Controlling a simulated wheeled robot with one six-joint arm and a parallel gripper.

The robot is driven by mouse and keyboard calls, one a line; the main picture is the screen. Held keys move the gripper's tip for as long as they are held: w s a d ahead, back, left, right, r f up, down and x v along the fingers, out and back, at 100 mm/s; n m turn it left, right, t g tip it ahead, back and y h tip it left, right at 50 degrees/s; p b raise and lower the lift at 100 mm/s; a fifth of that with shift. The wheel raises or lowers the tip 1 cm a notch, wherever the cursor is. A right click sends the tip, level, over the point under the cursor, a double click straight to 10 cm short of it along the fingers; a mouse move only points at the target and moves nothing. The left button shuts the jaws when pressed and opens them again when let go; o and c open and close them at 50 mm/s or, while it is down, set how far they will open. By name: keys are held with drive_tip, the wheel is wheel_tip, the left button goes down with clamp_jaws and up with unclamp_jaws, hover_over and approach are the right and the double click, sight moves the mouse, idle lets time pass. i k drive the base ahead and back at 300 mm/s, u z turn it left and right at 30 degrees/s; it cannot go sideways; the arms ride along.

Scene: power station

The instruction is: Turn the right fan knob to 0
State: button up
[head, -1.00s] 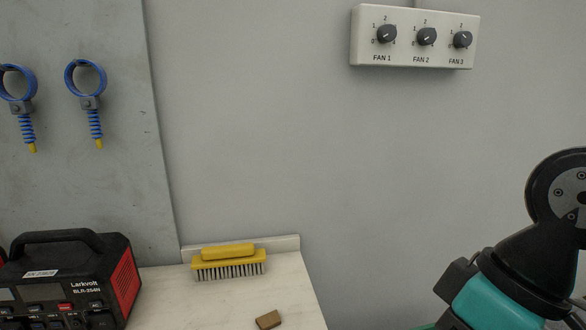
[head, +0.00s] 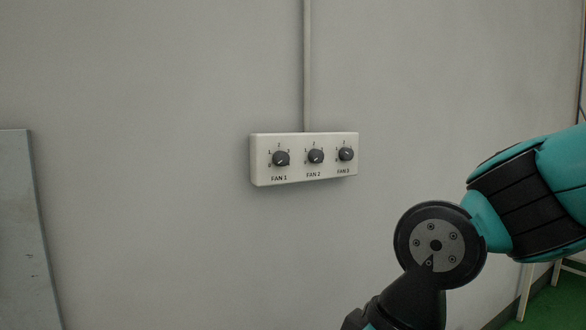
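A white control box (head: 304,181) is on the grey wall near the middle of the head view. It carries a row of three dark round knobs with numbered scales. The right knob (head: 346,154) is above the label FAN 3. Its pointer mark is too small to read its setting surely. The FAN 2 knob (head: 315,156) is in the middle and the FAN 1 knob (head: 281,158) is on the left. My arm shows at the right and lower right, apart from the box in the picture. My gripper is out of view.
A grey pipe (head: 307,65) runs up the wall from the box top. A grey panel (head: 25,235) is at the left edge. The wall around the box is bare. Green floor (head: 555,305) and pale legs (head: 524,292) show at the lower right.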

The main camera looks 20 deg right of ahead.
sight(345, 153)
drive_tip(key=z, duration=0.05)
drive_tip(key=k, duration=0.5)
drive_tip(key=z, duration=2.5)
drive_tip(key=i, duration=0.75)
drive_tip(key=u, duration=2.95)
drive_tip(key=i, duration=0.5)
